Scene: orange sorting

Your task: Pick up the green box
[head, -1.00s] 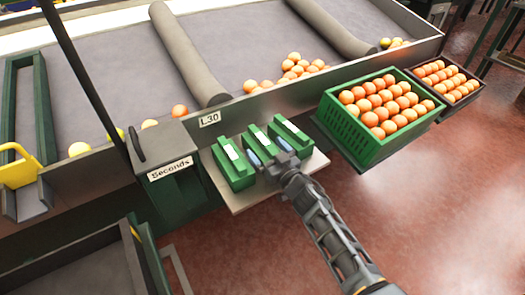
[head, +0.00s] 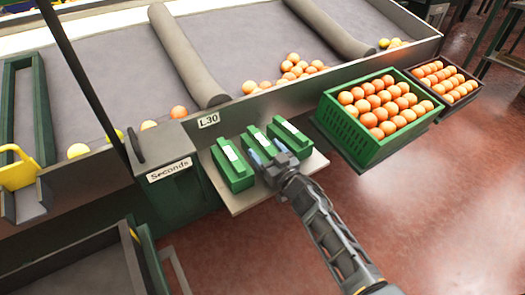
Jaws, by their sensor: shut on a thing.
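Three small green boxes with pale labels on top stand side by side on a light shelf (head: 243,208) in the head view: the left box (head: 232,172), the middle box (head: 255,137) and the right box (head: 291,134). My gripper (head: 268,152) reaches in from the lower right. It is shut on the middle green box at its near end, with a blue-tipped finger on each side. The box still appears to rest on the shelf, level with its neighbours. The gripper hides the near part of the middle box.
A green crate of oranges (head: 351,140) stands close to the right, with a dark crate of oranges (head: 473,96) beyond it. The grey "Seconds" bin (head: 163,151) is left of the shelf. The sorting table's side wall (head: 225,122) runs behind the boxes.

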